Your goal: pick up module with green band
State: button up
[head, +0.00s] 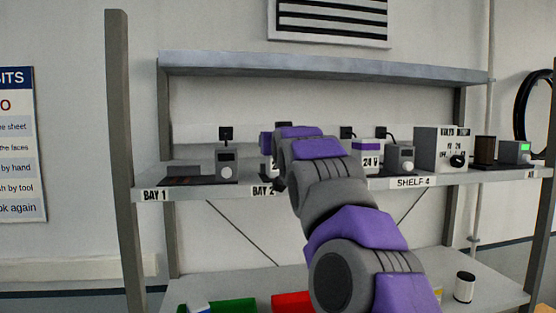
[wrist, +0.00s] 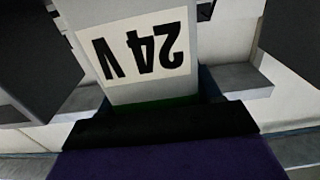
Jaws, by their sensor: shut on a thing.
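A pale module (wrist: 205,85) with an upside-down "24 V" label fills the middle of the wrist view. A thin strip of its green band (wrist: 150,106) shows just above the dark jaw. My gripper (wrist: 160,122) is shut on this module at the band end. In the head view my gripper (head: 268,145) is at the shelf near the BAY 2 label, mostly hidden by my arm. A sliver of the module (head: 265,164) shows below it. I cannot tell whether the module touches the shelf.
A purple-banded 24 V module (head: 369,160) stands right of my arm. Grey dial units stand left (head: 227,165) and right (head: 400,160). A larger white box (head: 438,148) is farther right. An upper shelf (head: 320,68) overhangs. A dark tray (head: 185,181) lies at BAY 1.

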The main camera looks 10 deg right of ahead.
jog(key=shift+c, duration=1.2)
jog(key=shift+r, duration=0.15)
